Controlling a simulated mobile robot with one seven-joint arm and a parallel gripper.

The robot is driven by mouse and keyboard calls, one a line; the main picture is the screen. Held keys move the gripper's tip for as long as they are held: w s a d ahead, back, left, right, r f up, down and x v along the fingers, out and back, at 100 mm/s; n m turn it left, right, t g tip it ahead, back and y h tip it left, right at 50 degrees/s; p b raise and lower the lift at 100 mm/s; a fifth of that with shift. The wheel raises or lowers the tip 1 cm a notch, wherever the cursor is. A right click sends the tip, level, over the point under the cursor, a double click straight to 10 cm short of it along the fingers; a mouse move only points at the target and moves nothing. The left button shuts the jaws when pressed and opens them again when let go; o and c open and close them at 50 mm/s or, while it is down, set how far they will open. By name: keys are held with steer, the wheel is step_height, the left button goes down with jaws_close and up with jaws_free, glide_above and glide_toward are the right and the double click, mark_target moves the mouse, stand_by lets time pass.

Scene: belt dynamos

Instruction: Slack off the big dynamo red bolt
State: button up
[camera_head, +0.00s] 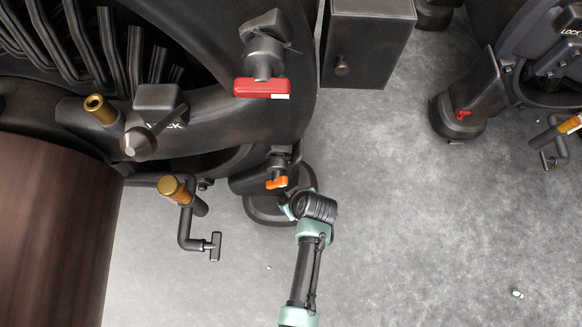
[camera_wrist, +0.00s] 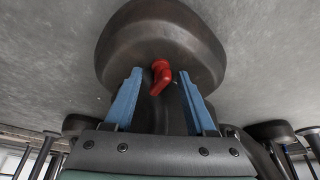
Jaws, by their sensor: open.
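The big dynamo (camera_head: 225,125) is the large dark machine at the left of the head view. Its round foot (camera_head: 262,212) stands on the floor and shows large in the wrist view (camera_wrist: 130,45). A red bolt (camera_wrist: 160,77) with a bent arm sits on the foot's near side in the wrist view; in the head view it is hidden. My gripper (camera_wrist: 160,74) has its two blue fingers apart, one on each side of the bolt in the picture. I see no contact, and cannot tell how deep the bolt lies between them.
A red lever (camera_head: 262,88) and an orange handle (camera_head: 277,183) sit above the foot. A crank (camera_head: 187,230) hangs at the left. A smaller dynamo (camera_head: 480,88) with its own red bolt (camera_head: 462,115) stands at the right. The floor between (camera_head: 420,230) is clear.

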steer(key=shift+c, duration=0.3)
jaws_close()
stand_by(1.2)
steer(key=shift+o, duration=0.3)
jaws_free()
steer(key=p+v, duration=0.9)
steer(key=v, duration=0.4)
steer(key=shift+p, duration=0.35)
